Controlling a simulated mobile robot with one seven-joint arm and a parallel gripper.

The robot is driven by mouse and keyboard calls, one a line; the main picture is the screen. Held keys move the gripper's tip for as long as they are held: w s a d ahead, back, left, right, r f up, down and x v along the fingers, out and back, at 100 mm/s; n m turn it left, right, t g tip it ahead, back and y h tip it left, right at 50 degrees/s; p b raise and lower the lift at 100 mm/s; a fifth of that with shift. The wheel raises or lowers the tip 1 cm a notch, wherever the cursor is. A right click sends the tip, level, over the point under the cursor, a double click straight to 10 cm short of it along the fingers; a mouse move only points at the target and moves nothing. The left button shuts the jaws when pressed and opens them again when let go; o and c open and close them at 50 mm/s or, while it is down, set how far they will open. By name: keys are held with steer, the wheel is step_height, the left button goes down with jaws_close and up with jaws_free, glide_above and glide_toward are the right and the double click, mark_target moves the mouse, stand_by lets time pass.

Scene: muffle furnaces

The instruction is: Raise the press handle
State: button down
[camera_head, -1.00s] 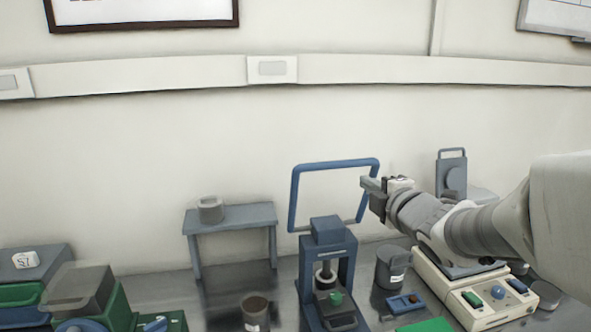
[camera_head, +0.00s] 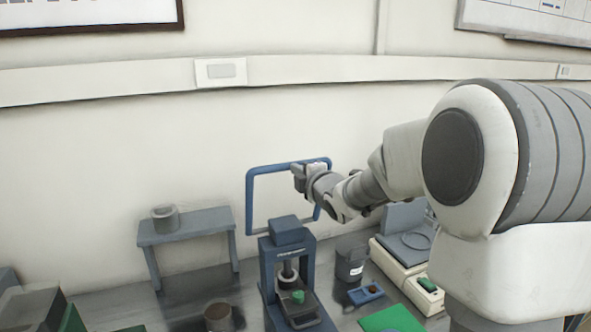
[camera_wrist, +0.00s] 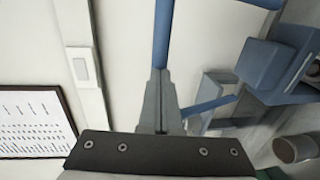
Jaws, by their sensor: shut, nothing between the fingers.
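The press (camera_head: 287,236) is a blue upright frame with a green piece on its base, standing on the bench in the head view. Its handle (camera_head: 249,205) is a blue rectangular loop standing up above and behind the press body. My gripper (camera_head: 296,170) is shut and empty, at the loop's top bar, right of its middle. In the wrist view the shut fingertips (camera_wrist: 160,73) point at the blue handle bar (camera_wrist: 163,30); whether they touch it I cannot tell. The press body (camera_wrist: 260,62) shows at right there. My arm hides part of the loop's right side.
A grey stand (camera_head: 190,228) with a small crucible (camera_head: 164,217) is left of the press. A dark cup (camera_head: 219,317) stands in front of it. A grey container (camera_head: 350,262), a blue tray (camera_head: 365,295) and a cream balance (camera_head: 400,277) are at right. A wall lies behind.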

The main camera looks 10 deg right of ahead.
steer(key=shift+r, duration=0.1)
steer(key=shift+w+a+r+g+p, duration=0.2)
steer(key=shift+w+r+g+p, duration=0.3)
steer(key=shift+w+p, duration=0.4)
steer(key=shift+r, duration=0.2)
steer(key=shift+s+f, duration=0.1)
